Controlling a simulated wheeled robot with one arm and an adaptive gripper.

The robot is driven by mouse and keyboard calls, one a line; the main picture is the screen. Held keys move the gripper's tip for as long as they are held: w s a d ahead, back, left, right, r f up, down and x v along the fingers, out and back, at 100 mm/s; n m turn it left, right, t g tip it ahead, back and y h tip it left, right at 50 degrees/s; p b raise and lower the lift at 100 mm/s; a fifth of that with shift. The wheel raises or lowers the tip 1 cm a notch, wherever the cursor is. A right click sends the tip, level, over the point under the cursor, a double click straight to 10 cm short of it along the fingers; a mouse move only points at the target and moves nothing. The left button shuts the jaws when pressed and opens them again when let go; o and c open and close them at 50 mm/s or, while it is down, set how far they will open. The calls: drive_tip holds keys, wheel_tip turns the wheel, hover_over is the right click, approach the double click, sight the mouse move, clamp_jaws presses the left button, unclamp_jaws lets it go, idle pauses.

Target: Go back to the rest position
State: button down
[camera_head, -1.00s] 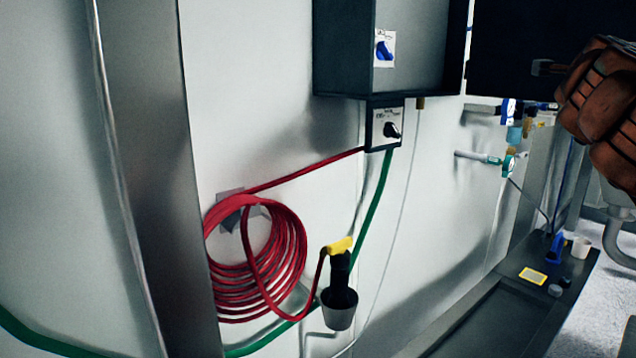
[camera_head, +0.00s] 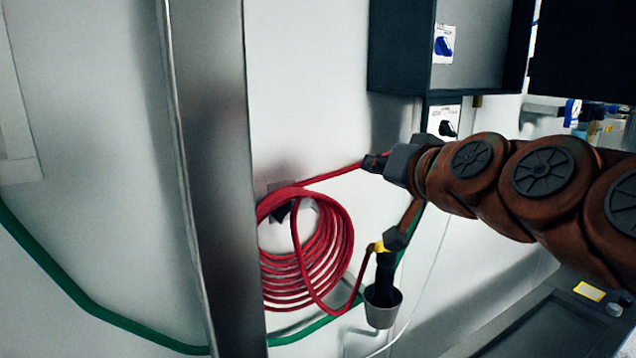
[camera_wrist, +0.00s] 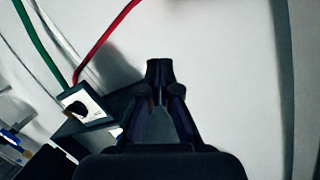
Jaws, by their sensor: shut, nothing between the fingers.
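My gripper (camera_wrist: 159,68) shows in the wrist view with its dark fingertips together and nothing between them. Pale wall lies behind it. In the head view my orange arm reaches in from the right, and my gripper (camera_head: 372,163) is at its left end, in front of the wall above the hose coil. From this view it overlaps the red hose line, and I cannot tell whether they touch.
A red hose coil (camera_head: 338,262) hangs on the wall, with a black nozzle in a grey cup (camera_head: 382,312) beside it. A dark box with a blue knob (camera_head: 444,46) is above. A switch box (camera_wrist: 82,104) also shows in the wrist view. A metal post (camera_head: 210,150) stands left.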

drive_tip(key=s+f+n+g+h, duration=0.1)
drive_tip(key=s+f+g, duration=0.4)
drive_tip(key=f, duration=0.7)
drive_tip(key=s+f+n+g+h, duration=0.1)
drive_tip(key=s+f+g, duration=0.2)
drive_tip(key=s+f, duration=0.6)
drive_tip(key=s+d+f+g+h, duration=0.2)
drive_tip(key=s+d+f+g, duration=0.2)
drive_tip(key=s+f, duration=0.3)
drive_tip(key=s+d+f+m+g+h, duration=0.1)
drive_tip(key=s+d+f+g+h, duration=0.1)
drive_tip(key=s+d+f+g, duration=0.2)
drive_tip(key=s+d+f, duration=0.1)
drive_tip(key=s+f, duration=0.2)
drive_tip(key=s, duration=0.3)
drive_tip(key=shift+s+f, duration=0.25)
drive_tip(key=shift+s, duration=0.1)
drive_tip(key=c, duration=1.9)
unclamp_jaws()
